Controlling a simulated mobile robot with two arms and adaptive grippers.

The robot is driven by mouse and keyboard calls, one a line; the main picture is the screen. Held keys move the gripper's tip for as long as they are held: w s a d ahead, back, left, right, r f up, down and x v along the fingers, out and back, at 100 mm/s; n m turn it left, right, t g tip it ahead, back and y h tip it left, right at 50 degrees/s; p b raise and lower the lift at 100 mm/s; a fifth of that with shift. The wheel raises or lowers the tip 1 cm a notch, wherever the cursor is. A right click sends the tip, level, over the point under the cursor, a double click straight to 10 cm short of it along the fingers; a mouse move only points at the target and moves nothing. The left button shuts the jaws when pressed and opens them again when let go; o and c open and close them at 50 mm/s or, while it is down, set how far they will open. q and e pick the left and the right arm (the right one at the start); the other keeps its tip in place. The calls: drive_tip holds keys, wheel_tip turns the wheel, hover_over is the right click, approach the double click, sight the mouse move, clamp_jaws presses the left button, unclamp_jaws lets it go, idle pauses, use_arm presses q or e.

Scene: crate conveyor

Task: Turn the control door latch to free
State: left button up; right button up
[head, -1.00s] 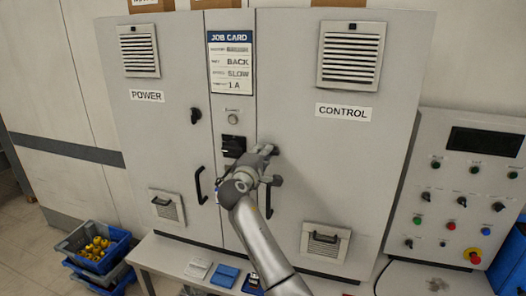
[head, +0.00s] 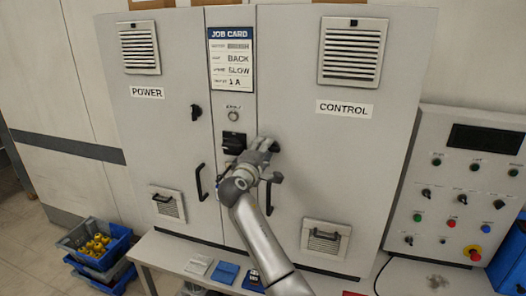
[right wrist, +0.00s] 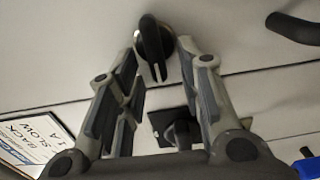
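The control door (head: 330,165) is shut, with its white CONTROL label at the upper right. Its latch is a black knob on a round base, and it shows in the right wrist view (right wrist: 152,46) just beyond and between the fingertips. In the head view my right gripper hides most of the latch; only a dark edge (head: 275,147) shows. My right gripper (head: 272,160) is open, with its two fingers (right wrist: 160,55) on either side of the latch. I cannot tell whether they touch it. My left gripper is out of view.
A black switch (head: 233,142) sits just left of my right gripper, below the job card (head: 231,60). The control door's handle (head: 269,196) is close below. The power door (head: 160,130) has its own latch (head: 196,112). A button panel (head: 455,190) stands at the right.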

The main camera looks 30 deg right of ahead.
drive_tip(key=v, duration=1.2)
drive_tip(key=shift+f, duration=0.1)
